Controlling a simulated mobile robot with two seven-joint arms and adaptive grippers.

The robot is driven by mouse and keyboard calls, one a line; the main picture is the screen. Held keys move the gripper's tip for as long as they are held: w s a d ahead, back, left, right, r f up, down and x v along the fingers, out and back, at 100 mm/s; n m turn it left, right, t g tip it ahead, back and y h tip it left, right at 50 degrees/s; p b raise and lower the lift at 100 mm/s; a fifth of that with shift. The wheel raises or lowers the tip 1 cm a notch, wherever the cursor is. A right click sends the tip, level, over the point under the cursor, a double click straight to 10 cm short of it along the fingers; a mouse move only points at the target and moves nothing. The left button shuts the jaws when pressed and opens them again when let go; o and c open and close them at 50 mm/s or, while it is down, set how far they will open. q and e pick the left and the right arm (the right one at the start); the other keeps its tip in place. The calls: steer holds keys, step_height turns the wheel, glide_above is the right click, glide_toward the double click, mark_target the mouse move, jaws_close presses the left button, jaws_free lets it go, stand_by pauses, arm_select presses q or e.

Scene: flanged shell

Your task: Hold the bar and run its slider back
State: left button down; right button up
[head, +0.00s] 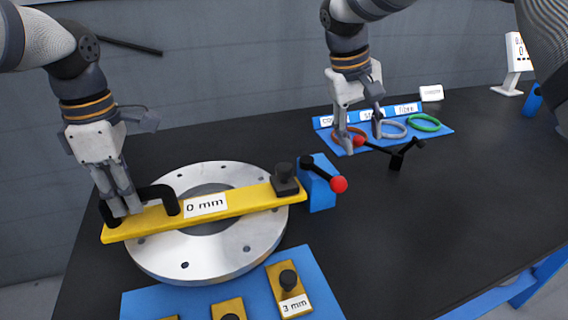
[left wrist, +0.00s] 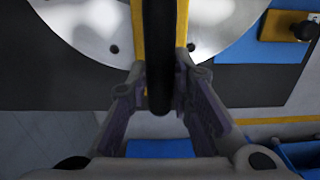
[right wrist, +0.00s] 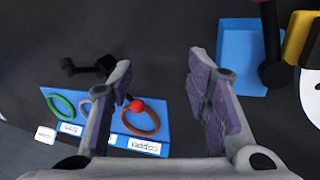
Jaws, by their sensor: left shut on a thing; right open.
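The yellow bar (head: 235,203), labelled "0 mm", lies across the top of a silver flanged ring (head: 262,232). A black handle (head: 158,192) stands at its left end, and a black slider block (head: 285,180) with a knob sits at its right end. My left gripper (head: 122,205) is shut on the handle; the left wrist view shows the handle (left wrist: 160,60) between its fingers. My right gripper (head: 360,132) is open and empty, above the coloured rings at the back, away from the slider. The bar's edge (right wrist: 300,35) shows in the right wrist view.
A blue block (head: 320,190) with a red-knobbed black lever stands beside the slider end. A blue mat (head: 445,133) with coloured rings and a black stand (head: 397,158) are near my right gripper. A front blue tray (head: 318,265) holds yellow gauge pieces.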

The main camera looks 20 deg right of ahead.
mark_target(284, 165)
steer(key=s+a+r+n+y, duration=0.1)
steer(key=a+r+n+y, duration=0.2)
steer(key=a, duration=0.5)
steer(key=a+r+n, duration=0.2)
steer(key=a+r, duration=0.4)
steer(key=a, duration=0.2)
steer(key=shift+n, duration=0.3)
step_height(284, 165, down, 12)
steer(key=shift+s+f, duration=0.1)
steer(key=shift+s, duration=0.05)
jaws_close()
